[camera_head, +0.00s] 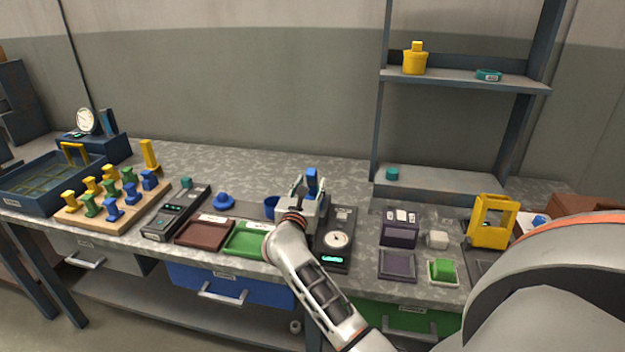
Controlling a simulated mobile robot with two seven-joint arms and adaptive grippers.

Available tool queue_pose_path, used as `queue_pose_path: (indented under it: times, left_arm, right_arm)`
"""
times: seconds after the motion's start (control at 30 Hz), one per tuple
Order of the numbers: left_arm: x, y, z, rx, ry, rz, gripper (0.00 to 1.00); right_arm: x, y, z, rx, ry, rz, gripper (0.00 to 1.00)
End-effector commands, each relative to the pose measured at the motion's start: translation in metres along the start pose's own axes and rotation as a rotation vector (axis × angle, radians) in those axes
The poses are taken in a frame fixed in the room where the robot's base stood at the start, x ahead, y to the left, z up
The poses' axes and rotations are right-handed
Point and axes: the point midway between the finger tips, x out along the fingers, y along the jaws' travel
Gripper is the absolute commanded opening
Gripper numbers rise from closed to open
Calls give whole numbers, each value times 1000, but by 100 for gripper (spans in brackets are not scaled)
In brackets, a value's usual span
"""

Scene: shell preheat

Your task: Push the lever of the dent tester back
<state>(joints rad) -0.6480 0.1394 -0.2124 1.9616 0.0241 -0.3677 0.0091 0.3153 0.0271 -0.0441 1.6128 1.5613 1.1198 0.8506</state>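My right gripper (304,188) is over the middle of the bench, at the end of my arm that comes in from the right. A blue upright piece (312,179) shows at its fingertips; it may be the lever. I cannot tell whether the gripper touches, grips or only stands in front of it. A dark device (323,253) with a round white dial (337,240) and a green display, possibly the dent tester, is just right of the gripper. The gripper and forearm hide part of this area. My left gripper is out of view.
A green tray (243,240) and a brown tray (205,233) lie left of the arm. A blue cup (271,207) stands close left of the gripper. A wooden rack (82,219) holds coloured pieces. A yellow frame (491,222) stands right. The shelf post (380,120) rises behind.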

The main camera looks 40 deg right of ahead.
Motion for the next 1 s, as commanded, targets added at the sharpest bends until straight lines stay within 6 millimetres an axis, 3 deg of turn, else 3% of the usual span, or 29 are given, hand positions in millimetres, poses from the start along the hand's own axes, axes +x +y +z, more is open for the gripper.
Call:
queue_pose_path:
  times: [0.2,0.57,0.7,1.0]
  left_arm:
    - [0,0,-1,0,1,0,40]
    - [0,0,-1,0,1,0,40]
    - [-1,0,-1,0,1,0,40]
    - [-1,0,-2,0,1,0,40]
  right_arm:
    - [26,0,1,-3,-2,-1,36]
    - [31,0,0,-2,-1,0,36]
    - [31,0,0,-3,-1,0,2]
    - [32,2,1,-2,5,0,0]
